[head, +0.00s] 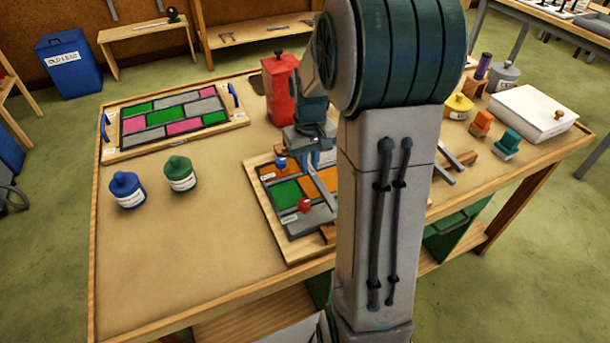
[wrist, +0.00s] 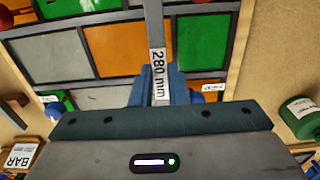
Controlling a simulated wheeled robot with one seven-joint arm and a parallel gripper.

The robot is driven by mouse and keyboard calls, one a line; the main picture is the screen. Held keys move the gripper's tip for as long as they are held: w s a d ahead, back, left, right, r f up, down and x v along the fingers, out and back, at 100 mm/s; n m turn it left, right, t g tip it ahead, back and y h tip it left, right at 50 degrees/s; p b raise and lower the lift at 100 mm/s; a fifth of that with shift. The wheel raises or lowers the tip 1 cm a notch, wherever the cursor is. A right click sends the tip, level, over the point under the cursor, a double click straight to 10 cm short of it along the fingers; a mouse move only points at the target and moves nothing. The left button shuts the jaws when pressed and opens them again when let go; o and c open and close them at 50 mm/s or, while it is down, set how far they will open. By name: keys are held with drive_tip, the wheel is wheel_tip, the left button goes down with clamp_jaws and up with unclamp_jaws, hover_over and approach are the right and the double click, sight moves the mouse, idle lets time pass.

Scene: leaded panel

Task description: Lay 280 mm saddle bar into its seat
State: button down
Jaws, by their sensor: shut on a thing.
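The grey saddle bar (wrist: 154,25), with a white "280 mm" label, is held in my gripper (wrist: 157,88). In the wrist view the bar runs away over the leaded panel (wrist: 108,47), which has orange, grey and green panes with dark leads. In the head view my gripper (head: 314,160) is above the panel in its wooden frame (head: 263,213), and my arm hides its right part. Blue (head: 280,162) and red (head: 304,205) knobs stand at the panel's edge. I cannot tell whether the bar touches a seat.
A second coloured panel (head: 174,118) lies at the back left. A blue jar (head: 128,190) and a green jar (head: 180,174) stand left of the work. A red container (head: 281,88) stands behind it. A white box (head: 533,115) is at right. The table's front left is clear.

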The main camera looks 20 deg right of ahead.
sight(305, 188)
drive_tip(key=shift+s+a+f, duration=0.1)
drive_tip(key=shift+a+f, duration=0.3)
drive_tip(key=shift+a, duration=0.2)
drive_tip(key=shift+f, duration=1.95)
drive_tip(key=shift+f, duration=0.1)
drive_tip(key=c, duration=1.4)
unclamp_jaws()
drive_tip(key=shift+f, duration=0.1)
wheel_tip(305, 188, up, 12)
drive_tip(key=s+a+r+t, duration=0.1)
drive_tip(key=s+a, duration=0.3)
drive_tip(key=s, duration=0.4)
drive_tip(key=s+a+r+t, duration=0.1)
drive_tip(key=s+a+t, duration=0.1)
drive_tip(key=s+a, duration=0.3)
drive_tip(key=s, duration=0.3)
drive_tip(key=shift+s, duration=0.2)
drive_tip(key=shift+a, duration=0.1)
